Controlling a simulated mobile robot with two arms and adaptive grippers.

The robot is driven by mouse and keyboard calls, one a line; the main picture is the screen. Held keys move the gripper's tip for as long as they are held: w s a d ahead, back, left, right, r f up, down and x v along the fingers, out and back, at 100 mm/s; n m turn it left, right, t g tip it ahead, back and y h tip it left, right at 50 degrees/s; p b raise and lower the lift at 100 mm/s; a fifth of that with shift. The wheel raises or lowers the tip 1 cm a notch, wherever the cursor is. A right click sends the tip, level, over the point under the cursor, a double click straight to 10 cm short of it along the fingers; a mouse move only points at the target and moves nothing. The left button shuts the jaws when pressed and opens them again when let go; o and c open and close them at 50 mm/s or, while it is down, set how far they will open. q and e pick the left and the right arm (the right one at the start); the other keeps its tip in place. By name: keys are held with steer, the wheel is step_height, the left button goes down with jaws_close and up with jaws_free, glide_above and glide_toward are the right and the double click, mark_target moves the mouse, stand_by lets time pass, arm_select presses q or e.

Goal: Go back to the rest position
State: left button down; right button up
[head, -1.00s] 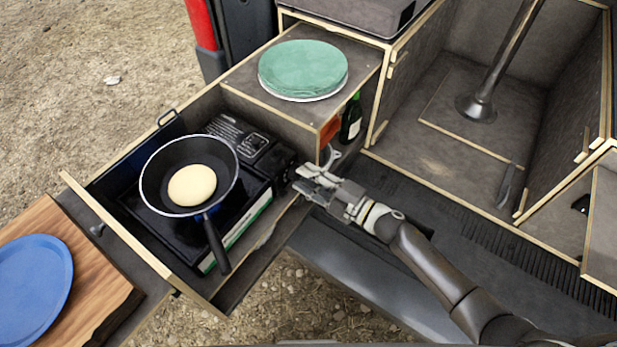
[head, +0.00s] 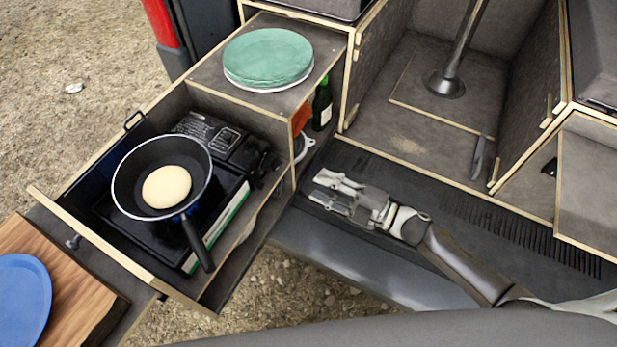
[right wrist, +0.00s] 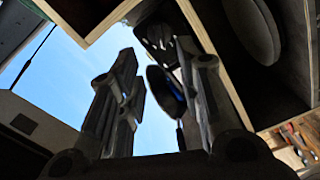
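My right gripper (head: 328,192) is over the dark van floor, right of the pulled-out drawer and apart from it. Its fingers are spread with nothing between them; in the right wrist view the open fingers (right wrist: 150,95) show a gap. My right arm comes in from the lower right. My left gripper is not in view. A black frying pan (head: 133,196) with a pale pancake (head: 166,187) stands on the camping stove (head: 226,206) in the drawer. The pan's handle points toward the lower right.
Green plates (head: 268,57) sit on the box top beyond the drawer. A bottle (head: 322,104) stands in the compartment beneath. A wooden board (head: 85,300) with a blue plate (head: 22,300) is at the lower left. A metal post (head: 462,45) rises at the back right.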

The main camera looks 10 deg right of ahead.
steer(key=shift+s+d, duration=0.3)
steer(key=shift+d, duration=0.05)
stand_by(0.3)
